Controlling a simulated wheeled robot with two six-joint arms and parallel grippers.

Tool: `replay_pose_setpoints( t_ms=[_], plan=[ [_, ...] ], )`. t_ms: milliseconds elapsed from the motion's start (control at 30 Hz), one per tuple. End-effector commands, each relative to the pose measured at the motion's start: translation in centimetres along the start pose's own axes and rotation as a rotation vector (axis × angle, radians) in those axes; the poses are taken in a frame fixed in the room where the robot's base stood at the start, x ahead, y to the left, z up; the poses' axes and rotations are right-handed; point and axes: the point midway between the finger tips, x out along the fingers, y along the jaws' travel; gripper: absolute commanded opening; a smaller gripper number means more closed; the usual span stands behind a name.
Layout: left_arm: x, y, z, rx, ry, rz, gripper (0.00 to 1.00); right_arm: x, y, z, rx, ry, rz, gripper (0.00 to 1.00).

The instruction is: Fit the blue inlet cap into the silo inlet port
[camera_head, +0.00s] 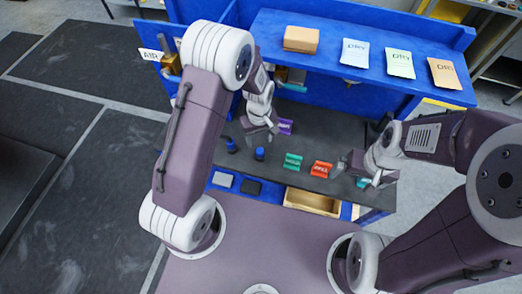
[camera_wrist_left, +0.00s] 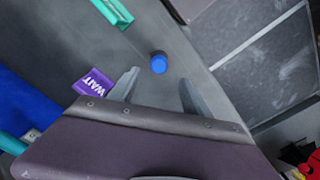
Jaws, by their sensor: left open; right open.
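Two small blue cap-like pieces stand on the dark worktop in the head view, one blue piece (camera_head: 231,145) to the left and another blue piece (camera_head: 259,154) to its right. I cannot tell which is the inlet cap. My left gripper (camera_head: 260,134) is open above the worktop, just behind them. In the left wrist view a round blue piece (camera_wrist_left: 159,62) lies beyond and between the spread fingertips of the left gripper (camera_wrist_left: 158,83), not gripped. My right gripper (camera_head: 345,167) is open and empty over the right part of the worktop. I cannot make out the silo inlet port.
A purple WAIT block (camera_wrist_left: 93,82) lies beside the left gripper. A green block (camera_head: 293,161) and a red block (camera_head: 321,169) sit on the worktop. A wooden tray (camera_head: 312,203) is at the front. Pouches (camera_head: 400,62) and a brown box (camera_head: 301,39) stand on the blue shelf.

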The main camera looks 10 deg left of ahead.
Motion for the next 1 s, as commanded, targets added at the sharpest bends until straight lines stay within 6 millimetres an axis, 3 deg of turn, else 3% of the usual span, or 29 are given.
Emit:
replay_pose_setpoints(
  t_ms=[200,367,633,900,1000],
  plan=[
    [2.9,-0.1,0.1,0.001,-0.002,-0.002,0.56,-0.9,0.0,-0.1,0.000,0.000,0.000,1.00],
    [3.5,0.0,0.0,0.001,-0.002,-0.001,0.56,-1.1,0.0,-0.1,0.000,0.000,0.000,1.00],
    [7.7,0.3,-0.1,0.002,-0.002,-0.002,0.56,-2.7,-0.1,-0.3,0.000,0.000,0.000,1.00],
    [8.4,0.3,-0.1,0.002,0.000,0.000,0.56,-2.6,-0.1,-0.3,0.000,0.000,0.000,1.00],
    [8.3,0.3,-0.1,0.002,0.000,0.000,0.31,-2.6,-0.1,-0.3,0.000,0.000,0.000,1.00]
  ],
)
